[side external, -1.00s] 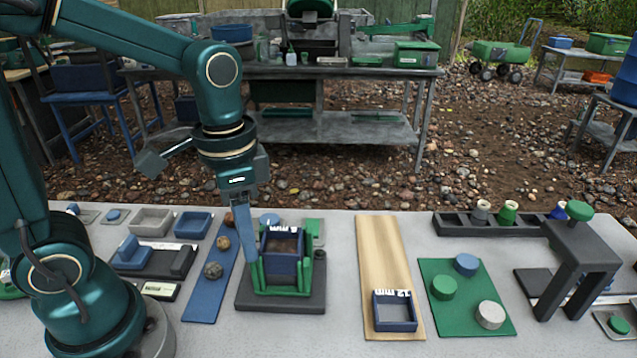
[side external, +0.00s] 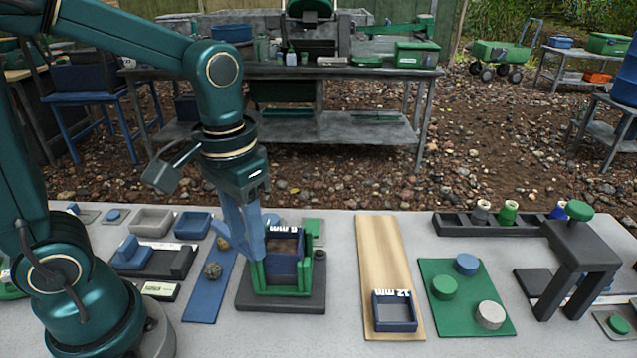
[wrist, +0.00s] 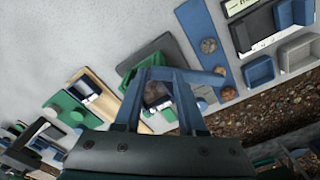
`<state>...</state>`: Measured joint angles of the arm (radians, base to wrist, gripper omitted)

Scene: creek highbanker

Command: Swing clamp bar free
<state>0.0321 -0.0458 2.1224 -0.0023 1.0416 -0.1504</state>
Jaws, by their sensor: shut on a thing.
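My gripper (side external: 256,248) is shut at the left edge of the green clamp frame (side external: 290,290), on its dark base (side external: 250,303). In the wrist view, my blue fingers (wrist: 160,74) converge on a narrow blue bar, which I take as the clamp bar (wrist: 205,76). It runs right from the fingertips, over the blue strip with stones. My fingers mostly hide it in the side view. A blue screen box (side external: 284,262) with dark contents and an upside-down mm label sits in the frame. Whether the bar touches the frame is unclear.
A blue 12 mm screen (side external: 395,326) lies on a wooden board (side external: 378,240). The blue strip (side external: 205,300) with stones lies left of the frame. A green mat (side external: 450,315) with round knobs and a dark stand (side external: 580,250) are at right. Grey table between is clear.

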